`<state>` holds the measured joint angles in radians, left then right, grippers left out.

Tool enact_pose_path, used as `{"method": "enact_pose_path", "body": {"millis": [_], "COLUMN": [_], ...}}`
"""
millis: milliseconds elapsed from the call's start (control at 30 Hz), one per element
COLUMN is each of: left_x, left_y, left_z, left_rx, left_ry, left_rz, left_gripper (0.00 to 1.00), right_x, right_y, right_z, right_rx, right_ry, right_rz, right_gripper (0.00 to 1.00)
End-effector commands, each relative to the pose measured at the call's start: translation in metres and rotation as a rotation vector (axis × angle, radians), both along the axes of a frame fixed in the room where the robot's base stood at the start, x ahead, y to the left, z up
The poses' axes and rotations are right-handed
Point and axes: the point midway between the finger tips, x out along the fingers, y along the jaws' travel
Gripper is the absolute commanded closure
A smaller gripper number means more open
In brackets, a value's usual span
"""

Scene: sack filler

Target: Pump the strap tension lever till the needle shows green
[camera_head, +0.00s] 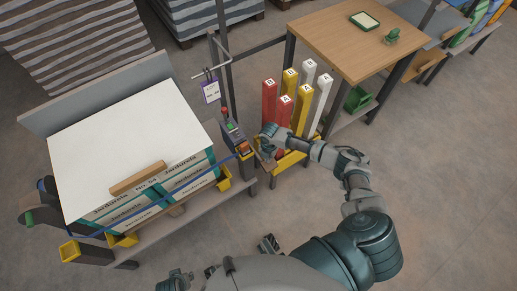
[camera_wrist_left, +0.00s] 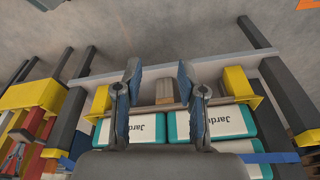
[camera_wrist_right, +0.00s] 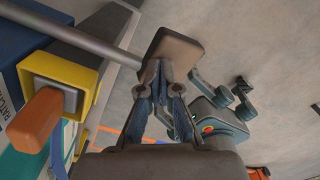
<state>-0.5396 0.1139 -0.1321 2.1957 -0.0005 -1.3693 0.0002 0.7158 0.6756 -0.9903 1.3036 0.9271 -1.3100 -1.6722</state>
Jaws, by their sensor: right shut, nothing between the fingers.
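No needle can be read. In the right wrist view a grey rod (camera_wrist_right: 95,35) ends in a brown paddle-like grip (camera_wrist_right: 173,50), which looks like the lever. My right gripper (camera_wrist_right: 164,85) is shut and empty, its fingertips right at the grip's underside; I cannot tell whether they touch. It also shows beside the unit in the head view (camera_head: 266,140). My left gripper (camera_wrist_left: 157,68) is open and empty, facing the boxes. A blue strap (camera_head: 193,165) runs along the stack.
White-topped boxes (camera_head: 125,135) fill the bench. An orange block (camera_wrist_right: 38,122) in a yellow frame (camera_wrist_right: 84,75) is close to my right gripper. Red, yellow and white posts (camera_head: 302,97) stand in a yellow holder behind it. A wooden table (camera_head: 345,45) is farther back. Floor is clear at right.

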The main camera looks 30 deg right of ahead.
Motion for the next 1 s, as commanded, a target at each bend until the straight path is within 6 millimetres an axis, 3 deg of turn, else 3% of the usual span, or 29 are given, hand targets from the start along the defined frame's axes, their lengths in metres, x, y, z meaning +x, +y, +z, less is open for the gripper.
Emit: {"method": "enact_pose_path", "body": {"millis": [200, 467, 1000], "left_x": [-0.003, -0.002, -0.006], "left_y": [0.001, 0.001, 0.000], "left_z": [0.022, 0.021, -0.067], "left_rx": [0.000, 0.000, 0.002], "left_ry": [-0.006, -0.004, 0.022], "left_rz": [0.002, 0.001, -0.007], "left_gripper": [0.60, 0.60, 0.60], "right_x": [0.000, 0.000, 0.000], "right_y": [0.000, 0.000, 0.000], "right_z": [-0.016, -0.011, 0.031], "right_rx": [-0.001, 0.000, 0.000], "right_ry": [0.001, -0.001, -0.001], "right_rz": [-0.001, 0.000, -0.001], "right_gripper": [1.00, 1.00, 1.00]}}
